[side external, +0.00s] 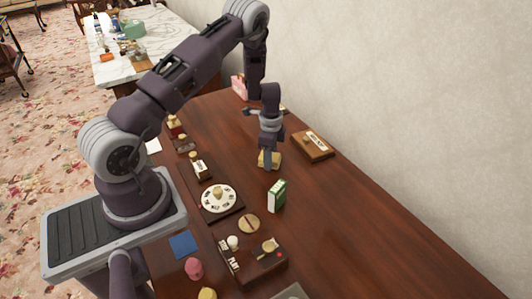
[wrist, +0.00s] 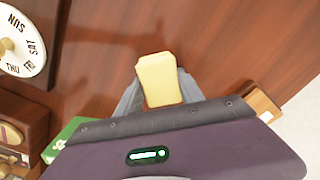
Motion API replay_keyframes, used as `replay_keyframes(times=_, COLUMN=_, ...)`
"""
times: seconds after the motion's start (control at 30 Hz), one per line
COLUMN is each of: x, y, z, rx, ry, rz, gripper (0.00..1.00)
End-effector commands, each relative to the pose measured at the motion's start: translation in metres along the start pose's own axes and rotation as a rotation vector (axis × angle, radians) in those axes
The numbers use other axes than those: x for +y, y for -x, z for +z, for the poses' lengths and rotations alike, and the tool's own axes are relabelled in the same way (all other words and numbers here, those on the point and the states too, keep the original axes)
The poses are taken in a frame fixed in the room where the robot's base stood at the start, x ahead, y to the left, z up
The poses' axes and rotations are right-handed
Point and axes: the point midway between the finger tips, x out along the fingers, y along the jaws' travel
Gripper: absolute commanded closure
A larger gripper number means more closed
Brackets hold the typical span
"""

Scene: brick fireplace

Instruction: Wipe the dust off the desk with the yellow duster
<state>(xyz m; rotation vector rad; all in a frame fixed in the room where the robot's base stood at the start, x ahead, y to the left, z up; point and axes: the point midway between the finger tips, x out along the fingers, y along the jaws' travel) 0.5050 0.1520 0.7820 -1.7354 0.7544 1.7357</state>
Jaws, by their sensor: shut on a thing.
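The yellow duster (side external: 274,160) is a small pale-yellow block. It is between the fingers of my gripper (side external: 268,150), low at the brown wooden desk (side external: 350,225). In the wrist view the duster (wrist: 160,78) sticks out past the two grey fingers, and my gripper (wrist: 155,95) is shut on it. Bare desk (wrist: 205,30) shows around it. I cannot tell for sure whether the duster touches the desk. No dust can be made out on the wood at this size.
A round weekday dial (side external: 210,190) and a green box (side external: 277,196) stand in front of my gripper. A wooden box (side external: 314,147) lies to its right, near the wall. A dark tray (side external: 262,268) holds small items. The desk's right front is clear.

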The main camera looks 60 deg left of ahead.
Motion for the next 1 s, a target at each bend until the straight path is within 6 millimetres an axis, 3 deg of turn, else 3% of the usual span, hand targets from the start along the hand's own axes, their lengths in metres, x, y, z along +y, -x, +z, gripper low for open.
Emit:
replay_keyframes(times=0.67, x=0.043, y=0.000, z=-0.045, rx=0.000, ry=-0.004, rz=0.002, gripper=0.93)
replay_keyframes(times=1.0, x=0.023, y=0.000, z=-0.025, rx=0.000, ry=0.001, rz=0.001, gripper=0.93)
